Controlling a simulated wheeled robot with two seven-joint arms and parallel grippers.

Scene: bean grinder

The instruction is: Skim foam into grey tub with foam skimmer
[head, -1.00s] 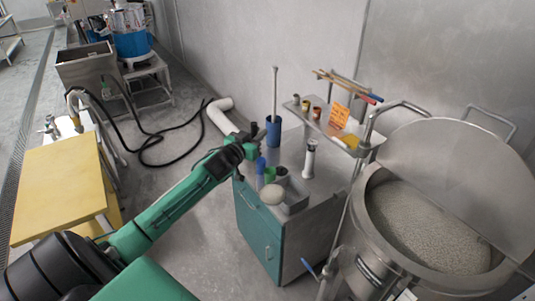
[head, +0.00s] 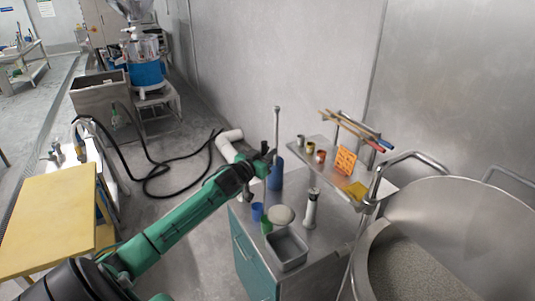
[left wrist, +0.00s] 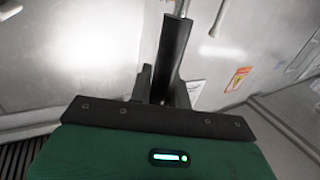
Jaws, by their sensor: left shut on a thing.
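My left gripper (head: 268,157) is shut on the dark handle of the foam skimmer, which shows close up in the left wrist view (left wrist: 172,55) with a metal rod beyond it. The skimmer's pale round head (head: 281,215) appears below the gripper in the head view, in front of the cups behind the tub. The rod between is hard to make out. The grey tub (head: 288,265) sits open on the cabinet top and looks empty. The large steel kettle (head: 368,262) at the right holds a grainy pale surface (head: 415,272). My right gripper is out of view.
A blue holder (head: 275,179) with a tall pole stands behind the gripper. A blue cup (head: 257,212), a green cup (head: 266,226) and a white cylinder (head: 311,208) stand near the tub. A small shelf (head: 330,166) and the kettle's raised lid (head: 470,225) rise at the right.

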